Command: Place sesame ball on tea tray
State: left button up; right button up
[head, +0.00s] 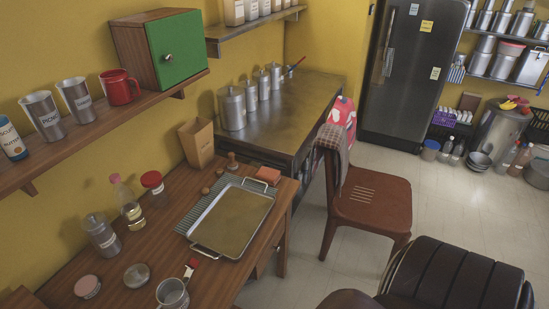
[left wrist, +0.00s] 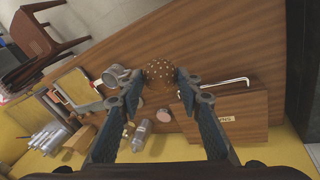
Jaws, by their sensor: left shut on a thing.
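The tea tray (head: 232,222) is a shallow rectangular tray with a tan bottom, pale rim and two end handles. It lies on the wooden desk in the head view, empty, and shows at the left of the left wrist view (left wrist: 76,88). My left gripper (left wrist: 160,80) is shut on the sesame ball (left wrist: 160,71), a round brown ball with pale dots, held between the fingertips. Neither the ball nor my left gripper shows in the head view. My right gripper is in no view.
A ribbed grey mat (head: 198,212) lies partly under the tray. A wooden box (left wrist: 232,112) is right of the ball in the wrist view.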

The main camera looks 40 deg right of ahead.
aim_at(238, 212)
jog(key=l+z, duration=0.1)
jog(key=z, duration=0.3)
jog(key=l+z, duration=0.1)
jog(key=z, duration=0.25)
jog(key=i+z, duration=0.1)
jog(key=z, duration=0.3)
jog(key=l+z, duration=0.15)
jog(key=z, duration=0.2)
jog(key=i+l, duration=0.3)
jog(key=i, duration=0.2)
jog(key=l+z, duration=0.05)
